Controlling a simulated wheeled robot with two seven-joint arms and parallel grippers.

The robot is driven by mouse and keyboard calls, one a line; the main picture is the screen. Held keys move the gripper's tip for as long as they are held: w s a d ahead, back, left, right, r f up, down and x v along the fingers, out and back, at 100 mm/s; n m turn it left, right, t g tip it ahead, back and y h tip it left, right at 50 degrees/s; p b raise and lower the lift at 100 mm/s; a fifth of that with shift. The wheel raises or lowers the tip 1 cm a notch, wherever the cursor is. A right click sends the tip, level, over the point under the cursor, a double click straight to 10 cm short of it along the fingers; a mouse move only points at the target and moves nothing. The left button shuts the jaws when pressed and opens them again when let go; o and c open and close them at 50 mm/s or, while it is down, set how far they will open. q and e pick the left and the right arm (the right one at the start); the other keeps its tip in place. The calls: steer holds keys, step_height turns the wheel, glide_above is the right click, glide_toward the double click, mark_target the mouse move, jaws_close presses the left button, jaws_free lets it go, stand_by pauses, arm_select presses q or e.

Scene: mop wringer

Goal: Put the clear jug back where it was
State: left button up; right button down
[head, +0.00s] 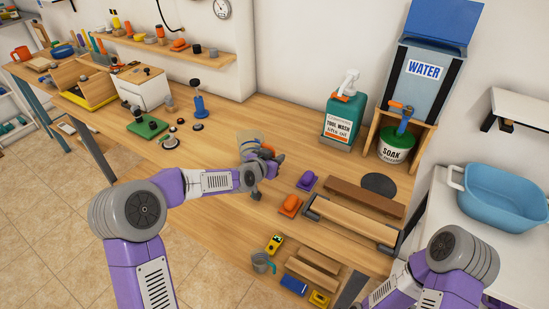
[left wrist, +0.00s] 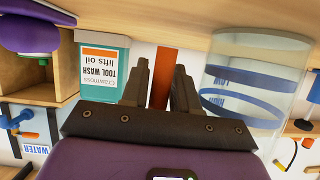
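The clear jug (head: 250,138) stands upright over the middle of the workbench, partly hidden behind my left gripper in the head view. In the upside-down left wrist view the jug (left wrist: 255,85) shows blue LOW and HIGH bands to the right of the fingers. My left gripper (left wrist: 160,85) has an orange upright strip (left wrist: 164,75), which looks like the jug's handle, filling the gap between its fingers. In the head view this gripper (head: 265,160) is at the jug's right side. I cannot tell whether the jug's base touches the bench. My right gripper is out of view.
A green tool wash bottle (head: 344,118) and a water dispenser (head: 420,75) with a green soak tub (head: 396,148) stand behind. Bench left of the jug is partly clear.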

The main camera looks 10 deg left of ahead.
arm_select(q)
steer(key=shift+o, duration=1.4)
steer(key=shift+r, duration=0.1)
steer(key=shift+r, duration=0.1)
steer(key=shift+s+a+r, duration=0.1)
steer(key=shift+s+r, duration=0.05)
steer(key=shift+s, duration=0.1)
steer(key=p+v, duration=0.1)
steer(key=v, duration=1)
steer(key=shift+s+p, duration=0.25)
steer(key=shift+p, duration=0.05)
